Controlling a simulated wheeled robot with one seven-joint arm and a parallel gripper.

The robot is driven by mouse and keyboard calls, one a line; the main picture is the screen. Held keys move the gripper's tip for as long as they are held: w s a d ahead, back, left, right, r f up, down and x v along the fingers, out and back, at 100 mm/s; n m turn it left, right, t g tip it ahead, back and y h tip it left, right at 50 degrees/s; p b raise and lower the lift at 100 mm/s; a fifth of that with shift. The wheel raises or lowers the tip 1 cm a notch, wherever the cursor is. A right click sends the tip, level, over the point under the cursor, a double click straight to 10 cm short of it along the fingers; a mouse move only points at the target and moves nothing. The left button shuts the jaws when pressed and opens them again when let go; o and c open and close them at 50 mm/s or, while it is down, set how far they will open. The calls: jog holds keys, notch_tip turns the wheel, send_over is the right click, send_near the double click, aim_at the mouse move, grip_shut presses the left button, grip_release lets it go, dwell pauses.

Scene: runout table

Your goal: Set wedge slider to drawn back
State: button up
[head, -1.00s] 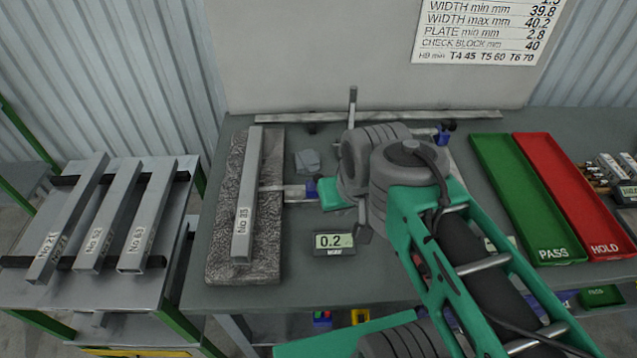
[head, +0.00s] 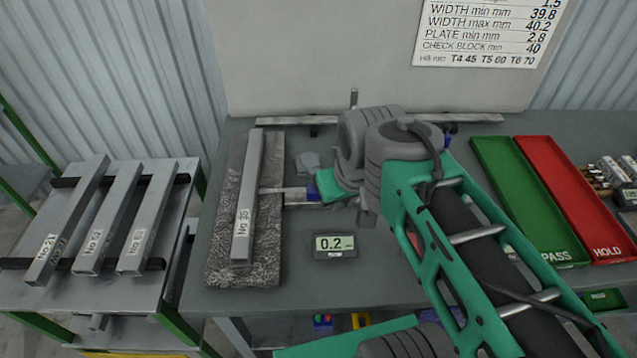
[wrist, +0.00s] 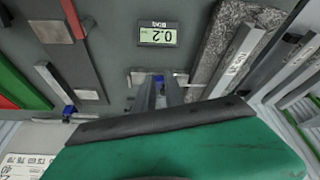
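What looks like the wedge slider is a silver bar (head: 288,196) with a blue piece (head: 313,189) at its right end. Its thin left end reaches toward the square tube No 85 (head: 246,205), and contact is unclear. My gripper, partly hidden by my wrist in the head view, is over the blue piece. In the wrist view, the two fingers of my gripper (wrist: 160,88) stand a little apart, with the blue piece (wrist: 158,77) showing between their tips. Whether they press on it is unclear. A display (head: 335,245) reads 0.2.
The tube lies on a rough grey slab (head: 218,245). Several tubes rest on a side rack (head: 160,262) at the left. A green PASS tray (head: 520,190) and red HOLD tray (head: 575,190) lie at the right. A back rail (head: 475,117) runs along the board.

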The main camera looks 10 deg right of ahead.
jog(key=o, duration=0.5)
jog(key=w+n+b, duration=0.2)
jog(key=w, duration=0.1)
jog(key=w+f+n+g+b, duration=0.1)
jog(key=w+n, duration=0.2)
jog(key=w, duration=0.1)
jog(key=w+n+g+b, duration=0.1)
jog(key=w+n+b, duration=0.1)
jog(key=w, duration=0.2)
jog(key=shift+w+f+n+b, duration=0.1)
jog(key=shift+f+n+b, duration=0.2)
jog(key=shift+n, duration=0.1)
jog(key=shift+c, duration=0.2)
jog(key=shift+o, duration=1.2)
jog(key=w+f+n+b, duration=0.1)
jog(key=w+n, duration=0.1)
jog(key=w+f+n+g+b, duration=0.1)
jog(key=w+n, duration=0.1)
jog(key=w, duration=0.1)
jog(key=w+f+n+g+b, duration=0.1)
jog(key=w+n, duration=0.1)
jog(key=shift+w+d+n, duration=0.1)
jog(key=shift+w+n, duration=0.2)
jog(key=shift+w, duration=0.05)
notch_tip(320, 180, down, 8)
jog(key=shift+r, duration=0.25)
jog(key=shift+c, duration=0.3)
grip_shut()
